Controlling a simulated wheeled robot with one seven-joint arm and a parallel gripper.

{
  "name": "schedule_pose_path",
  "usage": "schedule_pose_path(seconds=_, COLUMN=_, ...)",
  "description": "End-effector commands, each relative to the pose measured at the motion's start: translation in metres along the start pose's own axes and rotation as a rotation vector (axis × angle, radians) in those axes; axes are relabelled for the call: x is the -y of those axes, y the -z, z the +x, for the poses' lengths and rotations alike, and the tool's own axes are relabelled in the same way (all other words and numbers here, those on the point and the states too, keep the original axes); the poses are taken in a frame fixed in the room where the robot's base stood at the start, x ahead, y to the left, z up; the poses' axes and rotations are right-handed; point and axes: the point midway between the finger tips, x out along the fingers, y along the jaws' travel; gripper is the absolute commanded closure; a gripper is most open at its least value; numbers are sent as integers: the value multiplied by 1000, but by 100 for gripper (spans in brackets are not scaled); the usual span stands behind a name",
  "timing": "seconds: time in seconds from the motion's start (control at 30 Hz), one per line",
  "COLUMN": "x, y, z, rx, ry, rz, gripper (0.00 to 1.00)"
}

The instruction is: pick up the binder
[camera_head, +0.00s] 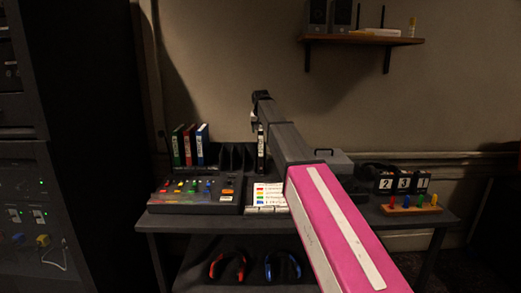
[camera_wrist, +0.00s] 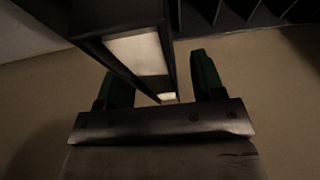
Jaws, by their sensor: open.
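A black binder (camera_head: 261,150) with a white spine label stands upright at the right end of the desk rack in the head view. My gripper (camera_head: 255,116) is above it, at the far end of my arm, and is small and dark there. In the wrist view the dark binder (camera_wrist: 140,54) with its pale label reaches down between the two green fingers of my gripper (camera_wrist: 162,82). The fingers are apart, with a clear gap to the right finger. The binder lies nearer the left finger, and I cannot tell whether they touch.
Green (camera_head: 178,146), red (camera_head: 189,145) and blue (camera_head: 202,145) binders stand to the left, with empty dark slots between. A mixer (camera_head: 195,194), a colour-marked card (camera_head: 268,195), a grey case (camera_head: 335,160) and number blocks (camera_head: 403,183) occupy the desk. A shelf (camera_head: 365,41) hangs above.

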Motion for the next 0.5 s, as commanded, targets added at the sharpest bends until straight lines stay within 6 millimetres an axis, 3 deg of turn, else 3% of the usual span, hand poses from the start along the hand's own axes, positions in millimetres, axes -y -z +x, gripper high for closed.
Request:
schedule_pose_path(seconds=0.17, x=0, y=0, z=0, rx=0, ry=0, rz=0, gripper=38)
schedule_pose_path(seconds=0.37, x=0, y=0, z=0, rx=0, ry=0, rz=0, gripper=100)
schedule_pose_path(seconds=0.5, x=0, y=0, z=0, rx=-1, ry=0, rz=0, gripper=100)
